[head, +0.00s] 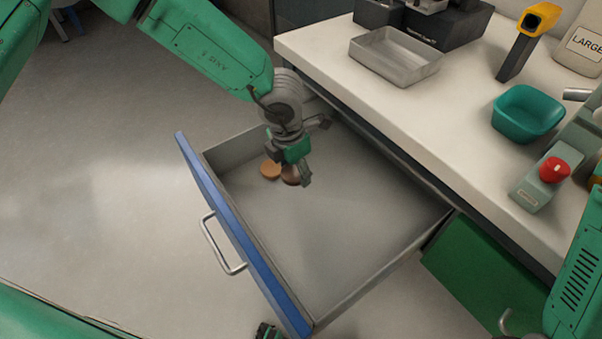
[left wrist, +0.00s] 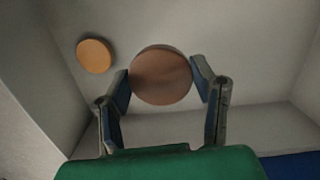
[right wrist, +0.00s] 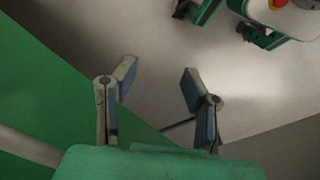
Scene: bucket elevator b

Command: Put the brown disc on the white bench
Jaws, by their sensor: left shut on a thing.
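The brown disc (left wrist: 161,75) is between the two fingers of my left gripper (left wrist: 161,80) in the left wrist view, and the gripper is shut on it. In the head view my left gripper (head: 296,176) reaches down into the open drawer and partly covers the brown disc (head: 290,175). I cannot tell whether the disc touches the drawer floor. The white bench (head: 425,112) stands to the right of the drawer. My right gripper (right wrist: 155,95) is open and empty in the right wrist view, with its fingers apart.
An orange disc (head: 270,170) lies in the drawer (head: 320,240) beside the brown one. On the bench are a grey metal tray (head: 395,57), a teal bowl (head: 527,113), a red-button box (head: 545,180) and a yellow-and-black handheld device (head: 530,38). The bench's front middle is clear.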

